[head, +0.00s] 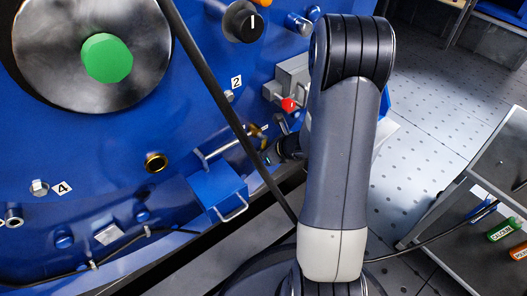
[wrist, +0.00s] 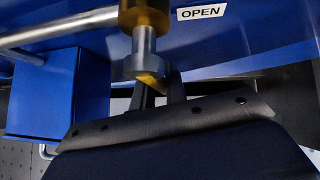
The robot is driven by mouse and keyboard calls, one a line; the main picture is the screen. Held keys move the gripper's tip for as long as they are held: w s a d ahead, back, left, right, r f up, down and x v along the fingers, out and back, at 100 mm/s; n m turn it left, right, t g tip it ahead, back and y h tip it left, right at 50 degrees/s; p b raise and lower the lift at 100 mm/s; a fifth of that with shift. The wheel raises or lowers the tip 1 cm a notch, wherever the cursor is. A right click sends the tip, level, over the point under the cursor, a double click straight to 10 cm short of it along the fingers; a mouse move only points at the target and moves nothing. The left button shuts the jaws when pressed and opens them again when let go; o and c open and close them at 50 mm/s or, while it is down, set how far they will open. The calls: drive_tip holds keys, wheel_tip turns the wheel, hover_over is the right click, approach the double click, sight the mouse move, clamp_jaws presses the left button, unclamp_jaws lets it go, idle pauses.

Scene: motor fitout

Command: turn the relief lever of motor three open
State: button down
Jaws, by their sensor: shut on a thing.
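The relief lever (wrist: 150,78) shows in the wrist view as a yellow piece below a grey metal hub (wrist: 145,45) and a brass fitting (wrist: 147,13). My gripper (wrist: 157,92) is shut on it from below; the fingertips partly hide it. A white label reading OPEN (wrist: 201,12) sits on the blue housing to the right of the fitting. In the head view the brass fitting (head: 257,131) is small at the end of a grey pipe, and my arm hides most of the gripper. No number three is readable in either view.
A blue box with a handle (head: 217,190) stands below the pipe, close to the left of my gripper. A black cable (head: 215,88) crosses in front of the housing. A red-knobbed lever (head: 288,104) is above. A grey cart (head: 490,190) stands right; perforated floor lies between.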

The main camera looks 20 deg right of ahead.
drive_tip(key=c, duration=1.4)
unclamp_jaws()
drive_tip(key=shift+c, duration=0.2)
drive_tip(key=shift+s+r, duration=0.1)
drive_tip(key=shift+r, duration=0.05)
drive_tip(key=s+d+p, duration=0.2)
drive_tip(key=s+d, duration=0.4)
drive_tip(key=s, duration=0.5)
drive_tip(key=shift+r, duration=0.25)
drive_tip(key=w+a, duration=0.2)
drive_tip(key=w, duration=0.1)
drive_tip(key=w+a+b, duration=0.1)
drive_tip(key=w, duration=0.3)
drive_tip(key=w+a, duration=0.2)
drive_tip(key=w, duration=0.1)
drive_tip(key=shift+w+a+f+b, duration=0.25)
drive_tip(key=shift+w+a+b, duration=0.05)
drive_tip(key=shift+a+b, duration=0.05)
drive_tip(key=shift+w+a+f, duration=0.2)
drive_tip(key=shift+w, duration=0.1)
